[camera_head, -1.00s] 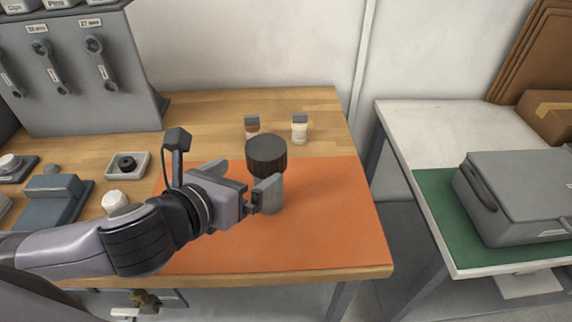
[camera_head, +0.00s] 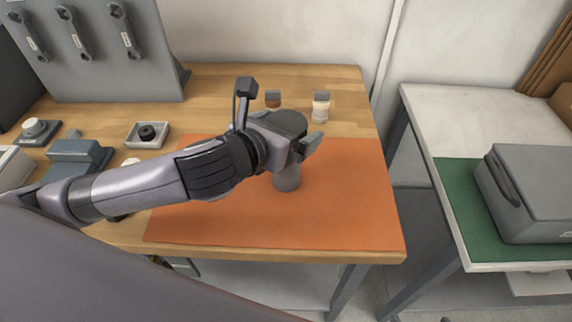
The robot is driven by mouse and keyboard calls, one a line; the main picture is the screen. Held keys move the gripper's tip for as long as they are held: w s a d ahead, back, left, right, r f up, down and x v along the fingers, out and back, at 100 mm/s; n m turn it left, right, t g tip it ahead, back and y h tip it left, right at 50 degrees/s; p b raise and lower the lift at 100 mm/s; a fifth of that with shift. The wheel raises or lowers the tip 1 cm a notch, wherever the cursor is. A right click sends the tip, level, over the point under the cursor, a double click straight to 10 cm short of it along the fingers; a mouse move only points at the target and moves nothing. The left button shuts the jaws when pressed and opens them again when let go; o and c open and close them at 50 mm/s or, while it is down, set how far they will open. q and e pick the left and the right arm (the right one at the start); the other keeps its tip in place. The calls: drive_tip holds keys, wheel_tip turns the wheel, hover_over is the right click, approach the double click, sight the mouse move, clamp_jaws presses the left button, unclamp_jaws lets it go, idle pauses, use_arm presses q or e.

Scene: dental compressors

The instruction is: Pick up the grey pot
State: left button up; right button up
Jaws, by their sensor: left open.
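My right gripper is not in view.
Two small jars, brown-labelled (camera_head: 273,99) and pale (camera_head: 321,107), stand behind the pot. A white tray with a black ring (camera_head: 147,135) and a blue-grey block (camera_head: 78,157) are at left. A grey case (camera_head: 530,190) sits on the right table. The mat's right side is clear.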

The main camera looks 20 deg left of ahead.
use_arm(q)
drive_tip(key=c, duration=1.2)
drive_tip(key=shift+r, duration=0.1)
drive_tip(key=c, duration=0.4)
